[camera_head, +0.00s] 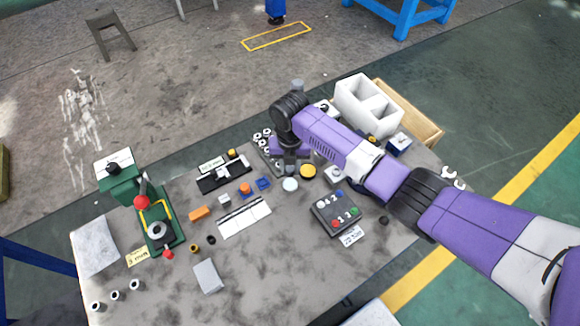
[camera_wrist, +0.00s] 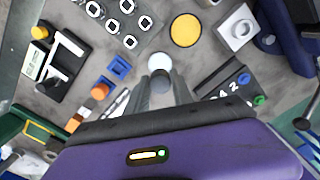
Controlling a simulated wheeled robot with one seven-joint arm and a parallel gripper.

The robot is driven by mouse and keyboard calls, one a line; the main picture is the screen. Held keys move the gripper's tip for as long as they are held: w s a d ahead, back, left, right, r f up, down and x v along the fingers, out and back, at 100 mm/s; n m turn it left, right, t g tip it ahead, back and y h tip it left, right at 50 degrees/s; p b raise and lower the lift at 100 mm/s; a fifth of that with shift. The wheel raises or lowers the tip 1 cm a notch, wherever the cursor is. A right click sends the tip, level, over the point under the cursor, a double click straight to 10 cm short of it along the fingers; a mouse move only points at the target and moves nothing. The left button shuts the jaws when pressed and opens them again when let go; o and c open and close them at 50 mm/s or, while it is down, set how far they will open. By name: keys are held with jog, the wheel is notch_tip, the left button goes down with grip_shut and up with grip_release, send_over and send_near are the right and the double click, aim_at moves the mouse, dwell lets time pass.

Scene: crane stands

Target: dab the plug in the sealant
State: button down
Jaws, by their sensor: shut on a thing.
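My gripper (camera_head: 289,168) points down over the back middle of the table. In the wrist view its fingers (camera_wrist: 161,92) are shut on a small grey round piece (camera_wrist: 160,80), which looks like the plug. A pale, whitish round dish (camera_head: 290,184) lies just past the plug's end; it also shows in the wrist view (camera_wrist: 159,61), partly overlapped by the plug. A yellow round dish (camera_head: 308,171) lies beside it, and shows in the wrist view (camera_wrist: 185,30). I cannot tell which dish holds the sealant, or whether the plug touches the pale one.
A dark button box (camera_head: 335,212) stands to the right of the dishes. A grey plate with several white rings (camera_wrist: 122,18) lies near the gripper. A white divided bin (camera_head: 366,103) stands at the back right. A green press (camera_head: 157,220) is at the left.

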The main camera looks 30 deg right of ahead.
jog(key=b, duration=0.4)
send_over(290, 184)
jog(key=shift+f, duration=2.6)
jog(key=shift+f+b, duration=0.5)
jog(key=shift+f, duration=0.1)
notch_tip(290, 184, up, 7)
jog(key=p, duration=0.6)
jog(key=shift+r+p, duration=0.1)
jog(key=shift+p, duration=0.2)
dwell(0.5)
